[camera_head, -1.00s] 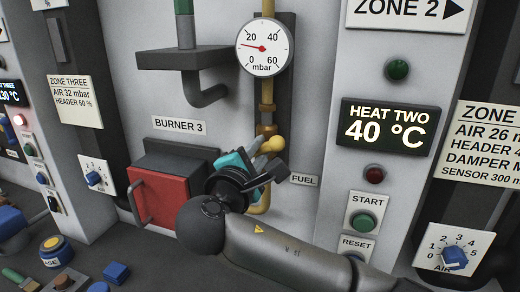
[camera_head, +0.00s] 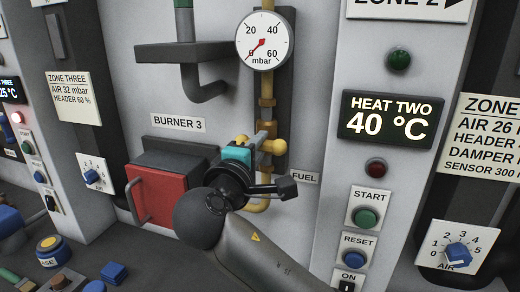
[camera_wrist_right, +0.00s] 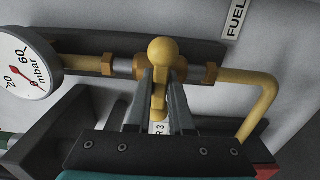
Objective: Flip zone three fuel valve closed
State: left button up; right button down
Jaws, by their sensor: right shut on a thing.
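The zone three fuel valve is a yellow handle (camera_head: 278,146) with a round knob, on the vertical fuel pipe (camera_head: 267,90) beside the FUEL label (camera_head: 304,177). The handle lies across the pipe. My right gripper (camera_head: 260,138) is shut on the handle, partly hiding it in the head view. In the right wrist view the handle (camera_wrist_right: 160,52) stands between the two fingers of the right gripper (camera_wrist_right: 160,78), its knob just beyond their tips. The pressure gauge (camera_head: 263,42) above has its needle near 0. My left gripper is not in view.
The red burner box (camera_head: 166,197) with a handle is left of my right gripper, under the BURNER 3 label (camera_head: 178,123). A grey bracket (camera_head: 190,50) juts out above. The START (camera_head: 366,217) and RESET (camera_head: 358,257) buttons are to the right.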

jog(key=c, duration=0.8)
grip_release()
